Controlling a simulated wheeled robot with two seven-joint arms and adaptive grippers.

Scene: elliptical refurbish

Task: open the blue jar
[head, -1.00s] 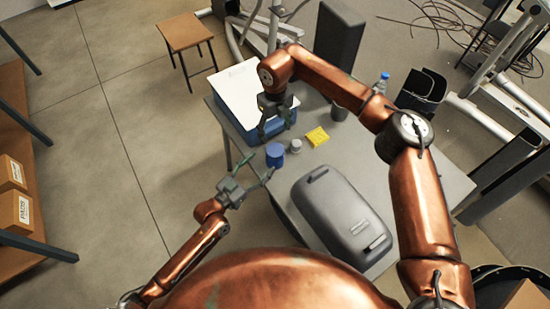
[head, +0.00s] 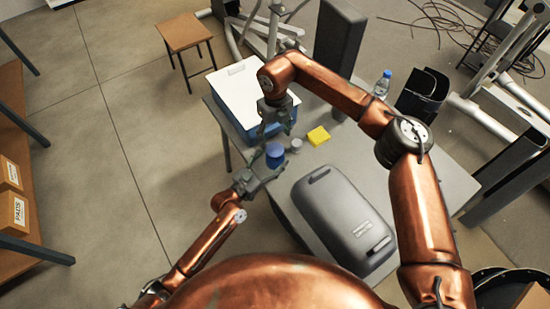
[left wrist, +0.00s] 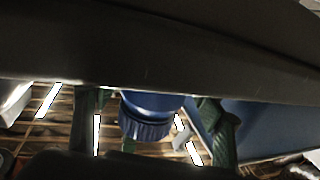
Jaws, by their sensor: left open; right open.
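The blue jar (head: 274,155) stands upright near the left edge of the grey table, with a ribbed blue lid. In the left wrist view the jar (left wrist: 147,115) shows between the two green fingers of my left gripper (left wrist: 155,130), which is open. In the head view my left gripper (head: 263,165) is at the jar's near left side, its fingers beside the jar. Whether they touch it I cannot tell. My right gripper (head: 268,134) is open and points down just above and behind the jar, close to the blue box.
A blue box with a white lid (head: 240,83) is behind the jar. A small grey container (head: 296,145) and a yellow sponge (head: 319,136) lie to its right. A large grey case (head: 343,222) fills the table's front. A bottle (head: 382,84) stands at the back right.

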